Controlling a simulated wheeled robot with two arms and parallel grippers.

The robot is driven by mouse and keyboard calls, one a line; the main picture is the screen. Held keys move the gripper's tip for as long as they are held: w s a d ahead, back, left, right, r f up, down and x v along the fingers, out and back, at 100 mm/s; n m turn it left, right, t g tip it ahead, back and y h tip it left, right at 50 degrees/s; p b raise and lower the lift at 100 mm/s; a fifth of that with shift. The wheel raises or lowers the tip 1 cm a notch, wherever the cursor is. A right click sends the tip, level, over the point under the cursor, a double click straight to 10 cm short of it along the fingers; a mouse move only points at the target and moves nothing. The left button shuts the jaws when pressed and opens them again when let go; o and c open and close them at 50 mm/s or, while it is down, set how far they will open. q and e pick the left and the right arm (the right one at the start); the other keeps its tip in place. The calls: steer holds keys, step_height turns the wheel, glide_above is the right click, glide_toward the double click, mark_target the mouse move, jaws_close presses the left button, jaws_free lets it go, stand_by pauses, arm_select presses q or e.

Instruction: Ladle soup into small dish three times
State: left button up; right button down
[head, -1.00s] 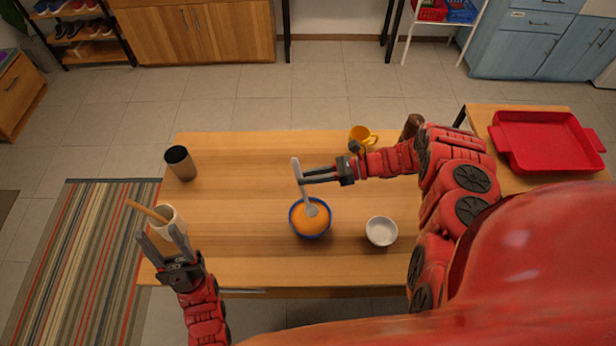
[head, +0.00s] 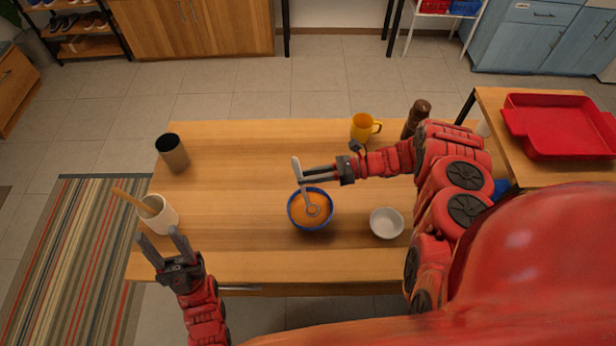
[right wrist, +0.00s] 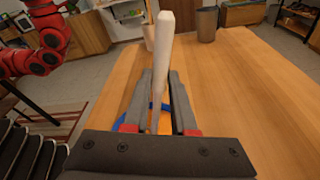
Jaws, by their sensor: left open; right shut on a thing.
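A blue bowl (head: 326,222) of orange soup (head: 304,212) stands on the wooden table. My right gripper (head: 305,176) is shut on the handle of a grey ladle (head: 297,172) above the bowl. The ladle's lower end is in the soup. In the right wrist view the pale handle (right wrist: 163,50) stands up between the fingers, and the bowl is mostly hidden behind them. A small white dish (head: 387,224) stands to the right of the bowl and looks empty. My left gripper (head: 164,244) is open and empty near the table's left front edge.
A white crock (head: 160,219) with a wooden utensil is just beyond my left gripper. A dark cup (head: 173,153) stands at the back left. A yellow mug (head: 364,127) and a brown mill (head: 415,117) stand at the back right. A red tray (head: 560,125) is on a side table.

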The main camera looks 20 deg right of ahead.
step_height(320, 180, up, 2)
steer(key=shift+s+p, duration=0.1)
steer(key=shift+p, duration=0.2)
steer(key=shift+r+p, duration=0.75)
steer(key=shift+r, duration=1.55)
steer(key=s+d+b, duration=0.2)
steer(key=s+d, duration=0.3)
steer(key=d, duration=0.4)
steer(key=s+d+b, duration=0.2)
steer(key=s+d, duration=0.3)
steer(key=d, duration=0.4)
